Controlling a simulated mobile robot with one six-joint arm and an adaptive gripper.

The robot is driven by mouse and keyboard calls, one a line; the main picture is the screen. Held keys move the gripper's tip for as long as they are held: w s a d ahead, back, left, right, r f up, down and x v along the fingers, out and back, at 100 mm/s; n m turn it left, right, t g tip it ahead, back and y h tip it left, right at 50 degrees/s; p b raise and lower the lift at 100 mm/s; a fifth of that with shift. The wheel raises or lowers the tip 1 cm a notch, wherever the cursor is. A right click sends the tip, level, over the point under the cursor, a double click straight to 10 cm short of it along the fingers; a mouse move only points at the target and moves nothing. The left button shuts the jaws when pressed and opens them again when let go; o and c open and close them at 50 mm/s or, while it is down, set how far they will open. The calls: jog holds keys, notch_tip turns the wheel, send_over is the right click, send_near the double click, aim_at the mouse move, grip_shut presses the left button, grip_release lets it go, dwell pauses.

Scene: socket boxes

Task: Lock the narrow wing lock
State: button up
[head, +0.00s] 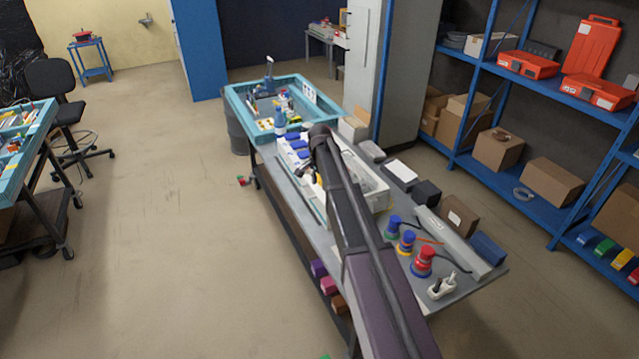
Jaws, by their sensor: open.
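My arm reaches across the workbench in the head view. My gripper (306,172) is at its far end, small and partly hidden by my wrist. It is open and hangs over the left part of a long whitish socket box (374,196) on the bench. Several blue-topped parts (293,144) stand in a row just left of and beyond the gripper. The narrow wing lock is too small or too hidden to make out. I cannot tell whether the gripper touches anything.
A teal tray (237,101) stands beyond. Blue shelves (480,160) line the right. The floor at left is mostly free.

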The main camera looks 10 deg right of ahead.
jog(key=s+f+n+b, duration=0.2)
jog(key=s+n, duration=0.1)
jog(key=s, duration=0.8)
jog(key=s+f+n+b, duration=0.3)
jog(key=s+n, duration=0.1)
jog(key=s, duration=0.7)
jog(key=s+f+n+b, duration=0.2)
jog(key=s+n, duration=0.1)
jog(key=s, duration=0.8)
jog(key=shift+a+f+n+b, duration=0.15)
jog(key=shift+f+n+b, duration=0.15)
jog(key=shift+f+b, duration=0.05)
jog(key=shift+s, duration=0.2)
